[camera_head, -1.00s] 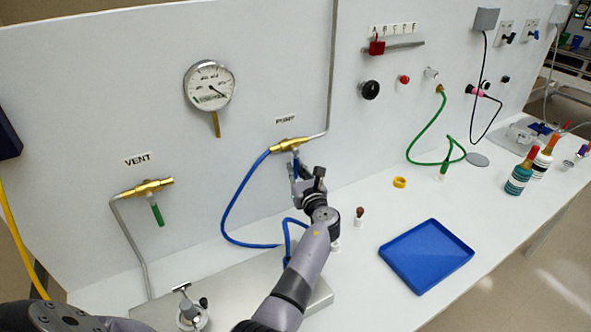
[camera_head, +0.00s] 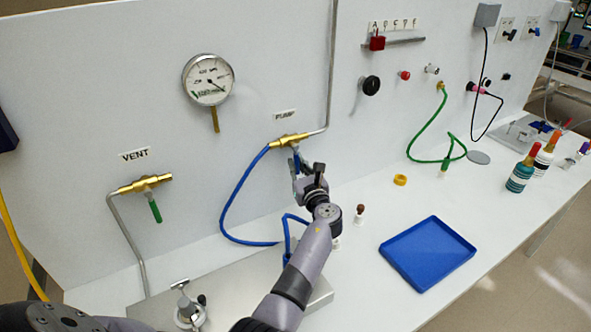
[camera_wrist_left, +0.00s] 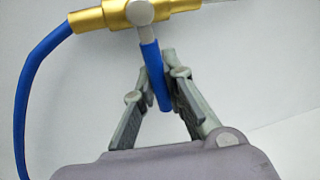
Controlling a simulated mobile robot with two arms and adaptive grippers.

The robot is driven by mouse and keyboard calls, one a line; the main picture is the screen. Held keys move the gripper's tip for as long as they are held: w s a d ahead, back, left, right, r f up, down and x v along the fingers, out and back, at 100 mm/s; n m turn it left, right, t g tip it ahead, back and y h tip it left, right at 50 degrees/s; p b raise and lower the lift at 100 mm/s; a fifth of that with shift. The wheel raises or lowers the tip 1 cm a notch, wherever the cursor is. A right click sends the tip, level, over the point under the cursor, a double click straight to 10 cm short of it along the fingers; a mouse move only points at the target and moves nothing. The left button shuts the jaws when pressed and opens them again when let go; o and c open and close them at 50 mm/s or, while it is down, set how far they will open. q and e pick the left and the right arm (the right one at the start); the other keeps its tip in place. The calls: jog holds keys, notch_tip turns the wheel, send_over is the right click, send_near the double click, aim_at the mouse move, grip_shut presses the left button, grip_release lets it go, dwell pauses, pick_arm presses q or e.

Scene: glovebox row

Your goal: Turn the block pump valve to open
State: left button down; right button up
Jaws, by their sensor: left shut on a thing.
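The pump valve (camera_head: 289,140) is a brass body on the white wall panel under the PUMP label (camera_head: 284,114). In the left wrist view its brass body (camera_wrist_left: 135,12) lies across the top, with a blue lever (camera_wrist_left: 153,75) hanging down from a pale round pivot and tilted slightly. My left gripper (camera_head: 300,172) is just below the valve in the head view. In the left wrist view its two fingers (camera_wrist_left: 158,92) are shut on the lower part of the blue lever. My right gripper is not in view.
A blue hose (camera_head: 232,200) loops from the valve's left end to the bench. The vent valve (camera_head: 146,184) with a green lever is to the left, below a round gauge (camera_head: 208,80). A blue tray (camera_head: 428,252) and a yellow ring (camera_head: 400,180) lie on the bench to the right.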

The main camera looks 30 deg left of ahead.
pick_arm(q)
jog(key=shift+w+d+r+n+y+b, duration=0.2)
jog(key=shift+w+n+b, duration=0.25)
jog(key=shift+n+b, duration=0.95)
jog(key=shift+w+d+r+n+y+b, duration=0.25)
jog(key=shift+w+n+b, duration=0.35)
jog(key=shift+b, duration=1.45)
jog(key=shift+w+d+r+n+y+b, duration=0.15)
jog(key=shift+w+d+n+b, duration=0.15)
jog(key=shift+n+b, duration=1.2)
jog(key=shift+m, duration=0.3)
jog(key=c, duration=1.6)
grip_release()
jog(key=shift+c, duration=0.2)
jog(key=shift+d, duration=0.1)
jog(key=v, duration=0.7)
jog(key=shift+s, duration=0.2)
